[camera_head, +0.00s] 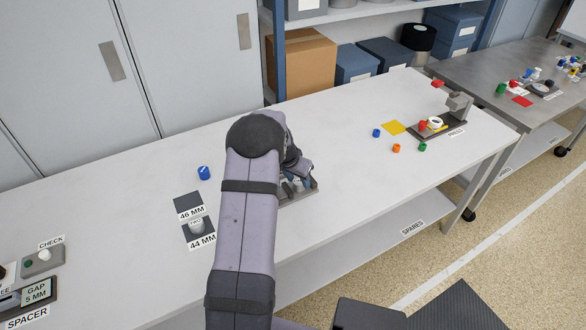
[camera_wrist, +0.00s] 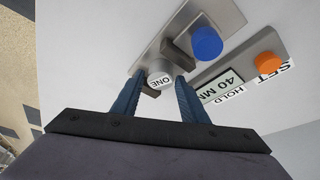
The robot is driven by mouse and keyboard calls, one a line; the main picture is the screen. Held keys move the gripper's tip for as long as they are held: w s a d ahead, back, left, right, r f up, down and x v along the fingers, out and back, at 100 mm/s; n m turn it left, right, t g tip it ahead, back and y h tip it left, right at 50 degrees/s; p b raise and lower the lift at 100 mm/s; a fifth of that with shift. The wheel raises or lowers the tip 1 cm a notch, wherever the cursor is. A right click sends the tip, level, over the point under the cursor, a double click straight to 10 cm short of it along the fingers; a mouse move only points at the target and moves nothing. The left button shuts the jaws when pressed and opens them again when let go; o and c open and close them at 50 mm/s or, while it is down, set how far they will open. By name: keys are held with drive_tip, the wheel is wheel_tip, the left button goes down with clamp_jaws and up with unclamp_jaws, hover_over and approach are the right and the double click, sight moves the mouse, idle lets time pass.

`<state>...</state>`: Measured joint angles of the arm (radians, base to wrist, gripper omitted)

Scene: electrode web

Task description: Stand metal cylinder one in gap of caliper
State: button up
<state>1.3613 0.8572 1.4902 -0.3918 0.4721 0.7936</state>
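In the wrist view, metal cylinder one (camera_wrist: 160,79) is a short pale cylinder with ONE on its top. It is upright between the dark jaws of the caliper (camera_wrist: 218,12), a grey plate with a blue knob (camera_wrist: 207,43). Whether its foot rests on the plate is unclear. My gripper (camera_wrist: 160,84) has a blue finger on either side of the cylinder, very near it. I cannot tell whether the fingers press on it. In the head view my arm hides most of the caliper (camera_head: 314,186).
A display (camera_wrist: 220,87) reads 40 MM, beside an orange SET button (camera_wrist: 269,66). In the head view, cylinder two (camera_head: 196,224) stands on the 44 MM pad, next to an empty 46 MM pad (camera_head: 188,203). A blue piece (camera_head: 204,173) is behind them.

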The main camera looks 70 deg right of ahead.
drive_tip(key=b+v, duration=0.2)
drive_tip(key=v, duration=0.9)
drive_tip(key=shift+r, duration=0.35)
drive_tip(key=shift+w+a, duration=0.1)
drive_tip(key=shift+a, duration=0.05)
drive_tip(key=w+a+n+t+y, duration=0.1)
drive_tip(key=w+a+n, duration=0.5)
drive_tip(key=w+a, duration=0.75)
drive_tip(key=w+a+f+n+t+y, duration=0.1)
drive_tip(key=w+a+n, duration=0.2)
drive_tip(key=a, duration=0.6)
drive_tip(key=w+a+n+y, duration=0.1)
drive_tip(key=w+a+n, duration=0.25)
drive_tip(key=a, duration=0.55)
drive_tip(key=s+a+f+n, duration=0.1)
drive_tip(key=s+a+n, duration=0.1)
drive_tip(key=a, duration=0.5)
drive_tip(key=s+a+f+n+y, duration=0.1)
drive_tip(key=s+a+n, duration=0.1)
drive_tip(key=a, duration=0.5)
drive_tip(key=s+a+n, duration=0.3)
drive_tip(key=a+n, duration=0.1)
drive_tip(key=a, duration=0.3)
drive_tip(key=shift+f+g, duration=0.4)
